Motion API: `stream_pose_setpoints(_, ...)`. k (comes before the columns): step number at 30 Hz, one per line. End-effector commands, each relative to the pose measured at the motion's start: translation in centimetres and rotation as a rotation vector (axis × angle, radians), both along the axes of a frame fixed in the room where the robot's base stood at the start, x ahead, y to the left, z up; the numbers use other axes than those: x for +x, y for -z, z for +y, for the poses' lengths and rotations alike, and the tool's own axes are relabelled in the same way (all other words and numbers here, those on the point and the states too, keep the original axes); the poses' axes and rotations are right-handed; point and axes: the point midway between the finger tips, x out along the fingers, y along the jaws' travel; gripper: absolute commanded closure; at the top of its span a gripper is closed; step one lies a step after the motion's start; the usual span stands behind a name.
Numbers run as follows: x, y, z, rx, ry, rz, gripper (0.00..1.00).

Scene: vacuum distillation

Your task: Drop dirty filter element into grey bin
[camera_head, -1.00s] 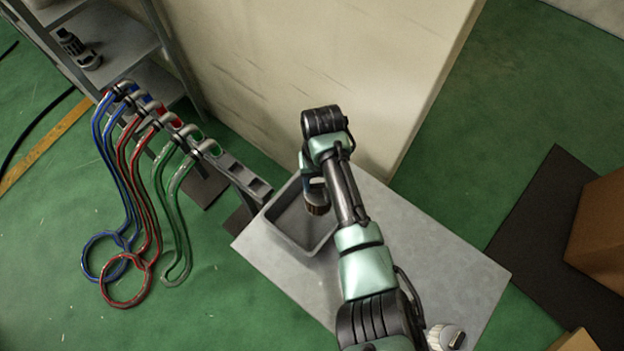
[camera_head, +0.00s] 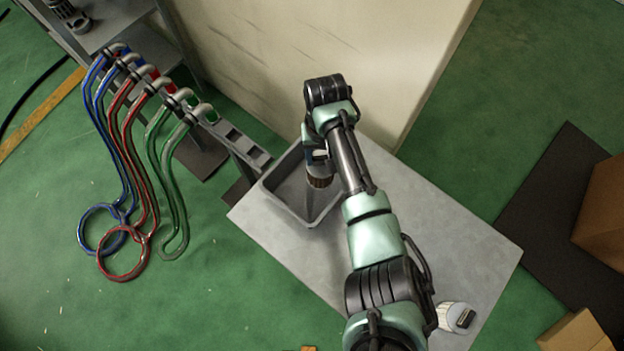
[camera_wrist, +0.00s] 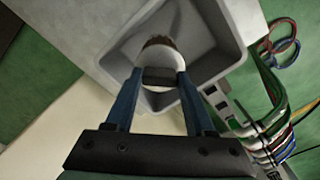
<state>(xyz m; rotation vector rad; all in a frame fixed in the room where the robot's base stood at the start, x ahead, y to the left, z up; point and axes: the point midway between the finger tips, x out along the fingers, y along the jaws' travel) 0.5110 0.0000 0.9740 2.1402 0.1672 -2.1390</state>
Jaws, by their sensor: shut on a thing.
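The dirty filter element (camera_head: 319,181) is a short cylinder with a brown end, seen partly behind my arm in the head view. In the wrist view the filter element (camera_wrist: 159,58) shows a pale body and a brown far end. My gripper (camera_wrist: 158,82) is shut on it, one blue finger on each side. The grey bin (camera_head: 284,207) is an open, square tray on the grey table, and it also shows in the wrist view (camera_wrist: 222,62). The filter element is held over the bin's opening. Its exact height above the bin floor cannot be told.
The grey table (camera_head: 440,240) is mostly clear; a white round part with a dark top (camera_head: 457,317) sits at its front right. A rack of blue, red and green hoses (camera_head: 150,150) stands left of the bin. A cream wall panel (camera_head: 330,50) rises behind.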

Motion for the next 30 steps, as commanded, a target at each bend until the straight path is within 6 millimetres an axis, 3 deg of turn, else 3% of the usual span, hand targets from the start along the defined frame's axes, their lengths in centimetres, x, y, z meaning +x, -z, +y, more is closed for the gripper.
stream_pose_setpoints(4,0.1,-0.2,0.0,0.000,0.000,-0.001,1.00)
stream_pose_setpoints(5,0.0,-0.2,0.0,0.000,0.000,-0.001,0.40)
stream_pose_setpoints(10,0.0,-0.1,0.0,0.000,0.000,-0.001,0.11)
stream_pose_setpoints(22,0.0,-0.7,0.1,0.001,-0.001,-0.001,0.11)
stream_pose_setpoints(26,0.1,-2.5,0.1,0.003,-0.001,-0.002,0.11)
stream_pose_setpoints(30,0.1,-5.6,0.1,0.002,-0.002,-0.007,0.11)
